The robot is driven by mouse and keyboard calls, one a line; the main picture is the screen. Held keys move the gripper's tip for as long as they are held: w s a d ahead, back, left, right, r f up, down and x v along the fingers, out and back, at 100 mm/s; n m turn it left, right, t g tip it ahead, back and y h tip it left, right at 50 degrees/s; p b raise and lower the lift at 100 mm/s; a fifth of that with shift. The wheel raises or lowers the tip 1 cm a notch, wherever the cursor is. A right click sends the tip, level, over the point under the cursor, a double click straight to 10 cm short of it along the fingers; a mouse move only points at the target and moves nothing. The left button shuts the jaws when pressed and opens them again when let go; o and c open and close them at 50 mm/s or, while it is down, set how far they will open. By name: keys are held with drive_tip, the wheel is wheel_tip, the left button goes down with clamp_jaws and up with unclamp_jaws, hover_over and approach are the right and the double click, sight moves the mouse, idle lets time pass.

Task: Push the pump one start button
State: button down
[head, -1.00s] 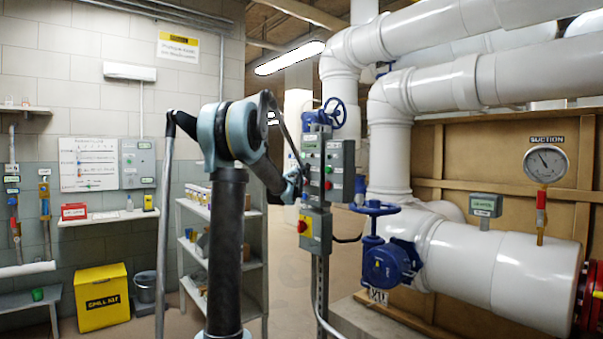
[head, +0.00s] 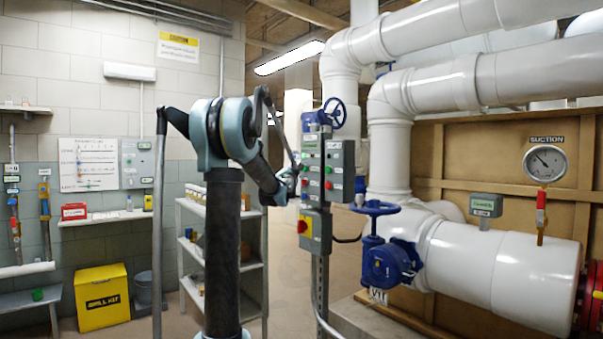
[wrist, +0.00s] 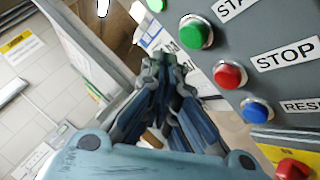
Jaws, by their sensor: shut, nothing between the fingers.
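The grey push-button station (head: 312,146) stands on a post at the centre of the head view. In the wrist view its panel shows a green button (wrist: 194,32) beside a partly cut-off "STA" label, a red button (wrist: 229,74) labelled "STOP", and a blue button (wrist: 257,110) labelled "RES". Which pump each belongs to is not readable. My gripper (wrist: 160,62) is shut and empty, its tips below and left of the green button, apparently apart from it. In the head view my gripper (head: 288,183) is just left of the station.
A blue handwheel valve (head: 375,208) and white pipes (head: 490,265) stand to the right. A shelf rack (head: 195,208) is behind my arm. A yellow spill kit (head: 102,297) is at the left.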

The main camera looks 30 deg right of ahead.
drive_tip(key=shift+s+a, duration=0.15)
drive_tip(key=shift+a, duration=1.5)
drive_tip(key=s+a+f+m+g+y, duration=0.1)
drive_tip(key=s+a+f+m+y, duration=0.2)
drive_tip(key=a, duration=0.5)
drive_tip(key=a+f+g+y, duration=0.1)
drive_tip(key=a+f+y, duration=0.1)
drive_tip(key=a+f, duration=0.55)
drive_tip(key=s+a+f+m+g+y, duration=0.1)
drive_tip(key=s+a+f+m+y, duration=0.15)
drive_tip(key=a, duration=0.75)
drive_tip(key=s+a+f+m+g+y, duration=0.4)
drive_tip(key=s+a+f, duration=0.8)
drive_tip(key=a+f, duration=0.15)
drive_tip(key=s+a+f+m+g, duration=0.2)
drive_tip(key=s+f, duration=0.3)
drive_tip(key=s, duration=0.3)
drive_tip(key=s+a+f+m+g+y, duration=0.1)
drive_tip(key=s+a+f+m+g, duration=0.1)
drive_tip(key=s+a+f, duration=0.3)
drive_tip(key=s+a+f+m+g+y, duration=0.1)
drive_tip(key=s+a+f, duration=0.3)
drive_tip(key=s, duration=0.7)
drive_tip(key=shift+s+f+m+g, duration=0.2)
drive_tip(key=shift+f+m+g, duration=0.55)
drive_tip(key=shift+f, duration=0.15)
